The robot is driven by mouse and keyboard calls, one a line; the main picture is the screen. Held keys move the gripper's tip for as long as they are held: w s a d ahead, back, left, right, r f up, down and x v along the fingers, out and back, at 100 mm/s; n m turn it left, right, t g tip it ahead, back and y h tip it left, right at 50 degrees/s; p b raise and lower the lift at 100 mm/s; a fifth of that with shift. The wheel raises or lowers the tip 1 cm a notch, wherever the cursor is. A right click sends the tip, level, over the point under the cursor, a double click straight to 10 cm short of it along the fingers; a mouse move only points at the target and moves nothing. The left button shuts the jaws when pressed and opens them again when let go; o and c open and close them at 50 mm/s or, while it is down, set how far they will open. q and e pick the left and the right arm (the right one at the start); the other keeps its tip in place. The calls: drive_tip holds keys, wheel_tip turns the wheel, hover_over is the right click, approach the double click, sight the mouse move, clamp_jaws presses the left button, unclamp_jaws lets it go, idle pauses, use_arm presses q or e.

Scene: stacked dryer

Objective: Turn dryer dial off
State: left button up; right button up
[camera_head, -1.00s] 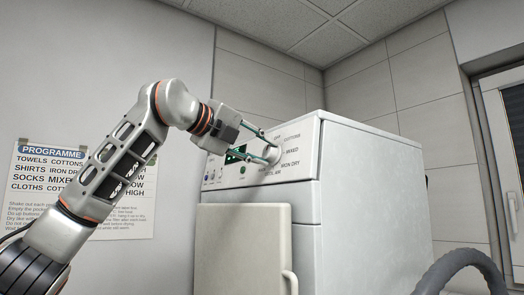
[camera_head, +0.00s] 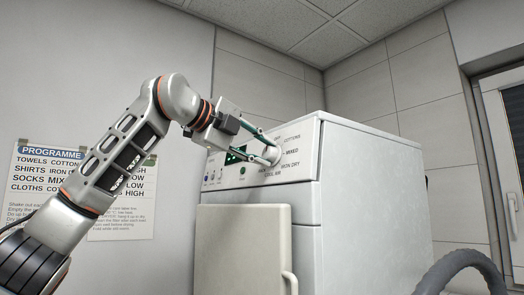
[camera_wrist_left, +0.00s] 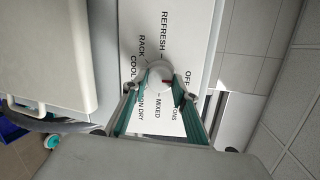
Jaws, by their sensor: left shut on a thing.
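The white dryer dial (camera_head: 272,154) is on the control panel at the top of the dryer's front. It also shows in the left wrist view (camera_wrist_left: 157,72), with a small red mark at its right side, toward OFF and COTTONS. A fingertip partly covers that side, so the exact setting is unclear. My left gripper (camera_head: 269,151) is shut on the dial, with one green finger on each side of it. The fingers also show in the left wrist view (camera_wrist_left: 161,88). My right gripper is not in view.
The white dryer (camera_head: 375,190) stands right of centre. A cream door (camera_head: 240,250) with a handle is below the panel. A programme poster (camera_head: 45,185) hangs on the wall behind my left arm. A dark curved hose (camera_head: 465,268) is at lower right.

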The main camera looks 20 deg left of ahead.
use_arm(q)
drive_tip(key=o, duration=1.1)
drive_tip(key=v, duration=1.2)
